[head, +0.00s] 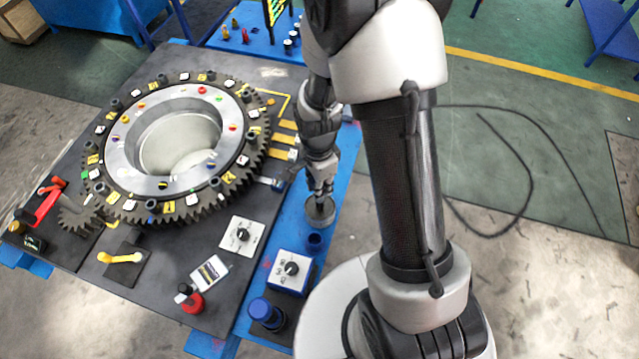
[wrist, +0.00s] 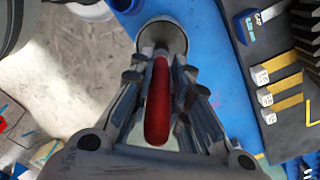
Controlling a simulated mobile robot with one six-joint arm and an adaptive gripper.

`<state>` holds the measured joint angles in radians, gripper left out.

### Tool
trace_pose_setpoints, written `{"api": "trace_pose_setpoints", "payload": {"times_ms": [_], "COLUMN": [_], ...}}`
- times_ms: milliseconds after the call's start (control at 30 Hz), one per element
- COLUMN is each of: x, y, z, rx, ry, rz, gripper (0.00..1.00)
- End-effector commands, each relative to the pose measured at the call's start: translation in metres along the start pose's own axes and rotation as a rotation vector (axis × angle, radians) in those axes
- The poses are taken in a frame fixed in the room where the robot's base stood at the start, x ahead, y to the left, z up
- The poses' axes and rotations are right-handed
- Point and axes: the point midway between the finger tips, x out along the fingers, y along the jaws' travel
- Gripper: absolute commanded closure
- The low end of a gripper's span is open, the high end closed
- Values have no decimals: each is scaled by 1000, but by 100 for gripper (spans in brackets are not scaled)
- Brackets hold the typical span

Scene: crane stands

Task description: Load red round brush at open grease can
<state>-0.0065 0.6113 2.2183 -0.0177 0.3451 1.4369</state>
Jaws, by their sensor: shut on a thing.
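My gripper (head: 321,186) is shut on the red round brush (wrist: 157,105), whose red handle lies between the two fingers in the wrist view. In the wrist view my gripper (wrist: 156,80) points toward the open grease can (wrist: 178,35), a grey round can on the blue surface. The brush's dark far end overlaps the can's opening. I cannot tell whether it is inside the can or above it. In the head view the grease can (head: 321,213) stands right under my gripper. The brush is hidden by the fingers there.
A small blue cup (head: 314,242) stands just in front of the can. The large gear ring (head: 110,150) fills the dark board at left.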

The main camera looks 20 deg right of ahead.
Motion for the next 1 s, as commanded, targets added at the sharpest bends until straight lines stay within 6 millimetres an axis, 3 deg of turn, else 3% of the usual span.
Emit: {"api": "trace_pose_setpoints", "payload": {"times_ms": [1000], "x": [6], "y": [0], "z": [0], "rx": [0], "ry": [0], "rz": [0], "gripper": [100]}}
